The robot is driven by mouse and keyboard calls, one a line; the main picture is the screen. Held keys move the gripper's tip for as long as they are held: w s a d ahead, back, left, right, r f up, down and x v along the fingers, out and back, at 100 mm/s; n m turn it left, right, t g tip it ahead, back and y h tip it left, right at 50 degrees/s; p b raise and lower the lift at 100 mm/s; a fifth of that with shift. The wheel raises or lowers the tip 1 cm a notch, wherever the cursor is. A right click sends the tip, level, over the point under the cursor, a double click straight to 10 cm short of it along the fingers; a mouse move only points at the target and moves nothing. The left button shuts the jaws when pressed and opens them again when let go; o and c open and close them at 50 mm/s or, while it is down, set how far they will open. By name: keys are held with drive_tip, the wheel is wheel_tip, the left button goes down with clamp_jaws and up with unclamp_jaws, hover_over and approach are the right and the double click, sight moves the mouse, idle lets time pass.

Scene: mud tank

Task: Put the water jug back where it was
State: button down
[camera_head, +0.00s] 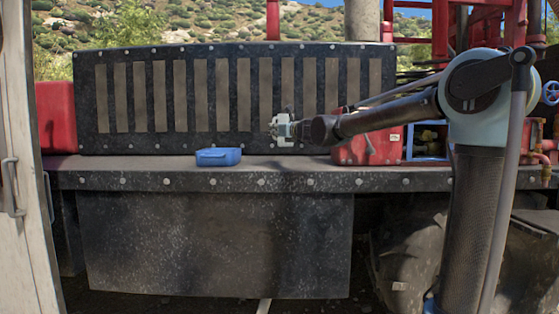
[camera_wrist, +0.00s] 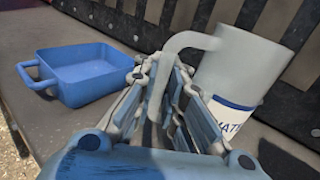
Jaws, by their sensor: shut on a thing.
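The water jug (camera_wrist: 238,66) is pale grey with a white and blue label that shows part of a word. In the wrist view it is at the right, its handle between the fingers of my gripper (camera_wrist: 164,72). My gripper is shut on the handle. In the head view my gripper (camera_head: 285,128) is small, in front of the slatted black panel and over the ledge; the jug is hard to tell apart from it there. The jug's base is hidden, so I cannot tell whether it touches the ledge.
A blue open tray (camera_head: 218,157) with a handle sits on the black ledge (camera_head: 120,172), left of my gripper. Red boxes (camera_head: 368,147) and a blue-framed rack (camera_head: 428,140) stand to the right. The ledge left of the tray is clear. The slatted panel (camera_head: 235,90) rises behind.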

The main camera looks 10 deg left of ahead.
drive_tip(key=shift+s+a+f, duration=0.1)
drive_tip(key=shift+f, duration=1.95)
drive_tip(key=shift+s+a+f, duration=0.1)
drive_tip(key=shift+f, duration=1.95)
drive_tip(key=c, duration=1.7)
unclamp_jaws()
drive_tip(key=v, duration=1.2)
